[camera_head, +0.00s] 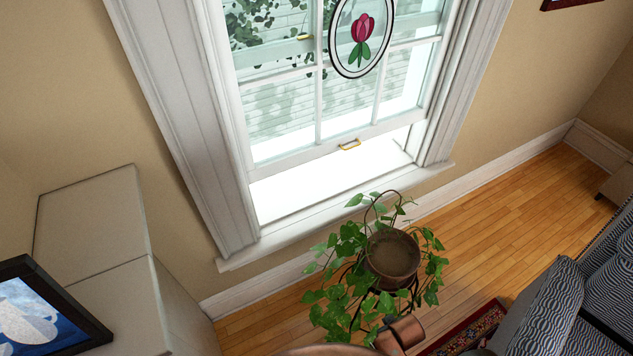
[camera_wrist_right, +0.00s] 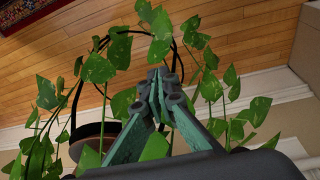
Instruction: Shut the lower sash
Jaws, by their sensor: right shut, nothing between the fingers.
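The window's lower sash (camera_head: 300,153) is in the head view, a white frame with a brass handle (camera_head: 349,145) at the middle of its bottom rail. The sash is raised, with a bright gap between its bottom rail and the white sill (camera_head: 330,215). My right gripper (camera_wrist_right: 165,88) shows only in the right wrist view. It is shut and empty, with leaves of a trailing plant around its fingers; I cannot tell whether they touch. The sash does not show in that view. My left gripper is in neither view.
The potted plant (camera_head: 392,255) stands in front of the sill, its vines spreading around the pot. A round tulip pane (camera_head: 361,35) hangs against the glass. A pale cabinet (camera_head: 95,220) is at left, a patterned sofa (camera_head: 590,290) at right.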

